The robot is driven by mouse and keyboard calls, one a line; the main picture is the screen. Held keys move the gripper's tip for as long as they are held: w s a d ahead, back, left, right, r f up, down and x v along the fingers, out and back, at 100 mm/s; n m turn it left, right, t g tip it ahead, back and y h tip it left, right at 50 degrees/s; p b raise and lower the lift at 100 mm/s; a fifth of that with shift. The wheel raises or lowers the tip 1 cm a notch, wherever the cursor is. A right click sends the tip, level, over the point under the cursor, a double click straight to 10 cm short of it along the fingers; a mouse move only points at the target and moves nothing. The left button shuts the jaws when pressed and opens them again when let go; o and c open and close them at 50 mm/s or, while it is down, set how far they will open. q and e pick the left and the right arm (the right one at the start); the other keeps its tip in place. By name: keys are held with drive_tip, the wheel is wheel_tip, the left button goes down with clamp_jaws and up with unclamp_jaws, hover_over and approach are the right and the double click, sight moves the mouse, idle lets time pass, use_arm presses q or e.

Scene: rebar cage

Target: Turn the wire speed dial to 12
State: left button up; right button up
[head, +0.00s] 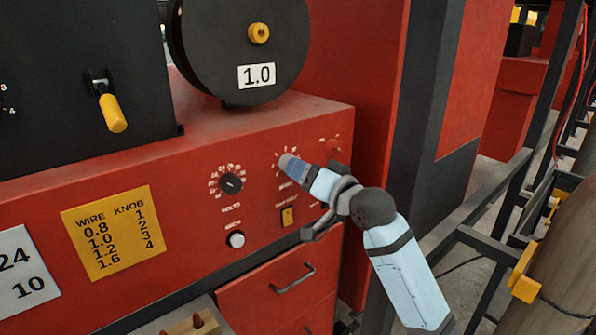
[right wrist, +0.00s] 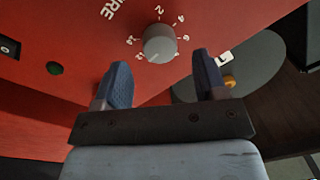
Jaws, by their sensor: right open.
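The wire speed dial (right wrist: 159,43) is a round grey knob on the red panel, ringed by white numbers, with part of a white word above it in the right wrist view. I cannot make out which number it points to. My right gripper (right wrist: 162,60) is open, its two blue fingers apart and the dial showing in the gap just beyond the tips. No contact is clear. In the head view my right gripper (head: 290,163) reaches the panel from the lower right and hides the knob; only part of its scale shows. My left gripper is out of view.
Below are a yellow switch (head: 287,216), a white button (head: 236,240) and a drawer handle (head: 293,278). A yellow chart (head: 113,232) and spool (head: 240,75) are left.

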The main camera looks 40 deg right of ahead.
drive_tip(key=s+d+p, duration=0.1)
drive_tip(key=s, duration=1)
drive_tip(key=shift+d+f, duration=0.15)
drive_tip(key=shift+d, duration=0.05)
drive_tip(key=a+f+n+g, duration=0.2)
drive_tip(key=a+f, duration=0.1)
drive_tip(key=f, duration=1)
drive_tip(key=a+f+n+g, duration=0.1)
drive_tip(key=a+f+g, duration=0.15)
drive_tip(key=f, duration=1.15)
drive_tip(key=s+a+f+n+g, duration=0.1)
drive_tip(key=s+a+f+n, duration=0.1)
drive_tip(key=s+a+f, duration=0.4)
drive_tip(key=s+a+f+n+g, duration=0.2)
drive_tip(key=s+a+f, duration=0.4)
drive_tip(key=f, duration=0.6)
drive_tip(key=shift+s+a+n+y, duration=0.3)
drive_tip(key=shift+s+a+n, duration=0.05)
drive_tip(key=shift+s+n, duration=0.15)
